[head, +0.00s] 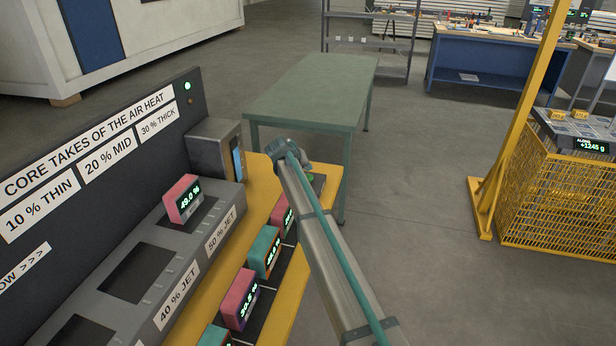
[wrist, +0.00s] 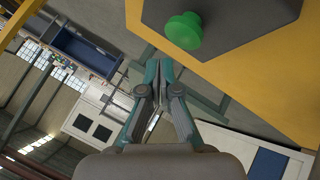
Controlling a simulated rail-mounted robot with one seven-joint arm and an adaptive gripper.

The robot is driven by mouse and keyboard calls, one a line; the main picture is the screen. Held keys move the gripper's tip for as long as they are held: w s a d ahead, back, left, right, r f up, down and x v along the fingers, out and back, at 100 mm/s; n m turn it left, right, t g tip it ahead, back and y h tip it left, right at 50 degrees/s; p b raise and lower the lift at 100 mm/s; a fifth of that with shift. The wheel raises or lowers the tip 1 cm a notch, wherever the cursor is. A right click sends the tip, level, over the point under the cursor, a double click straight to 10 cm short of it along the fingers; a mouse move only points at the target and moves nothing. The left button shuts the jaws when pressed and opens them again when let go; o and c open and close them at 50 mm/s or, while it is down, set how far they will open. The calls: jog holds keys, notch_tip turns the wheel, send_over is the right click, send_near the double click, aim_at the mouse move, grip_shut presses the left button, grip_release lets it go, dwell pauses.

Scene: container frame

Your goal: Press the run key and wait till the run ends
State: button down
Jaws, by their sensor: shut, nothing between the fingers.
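The run key appears to be a round green button (wrist: 184,30) on a dark grey plate (wrist: 225,25) fixed to a yellow surface, in the upper part of the wrist view. My gripper (wrist: 160,66) is shut and empty, its fingertips together just below the button in the picture. A gap shows between fingertips and button, and I see no contact. In the head view my arm covers most of that corner of the yellow bench (head: 258,190); the fingertips cannot be made out there. A green lamp (head: 187,86) is lit on the dark panel.
A pink block (head: 181,199) reading 49.0 % sits in the 50 % JET bay. Several display blocks, such as a pink one (head: 239,299), line the bench's front. A grey box (head: 208,150) with a blue screen stands behind. A green table (head: 315,92) lies beyond.

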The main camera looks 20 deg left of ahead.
jog(key=shift+r+p, duration=0.4)
jog(key=shift+r, duration=1.6)
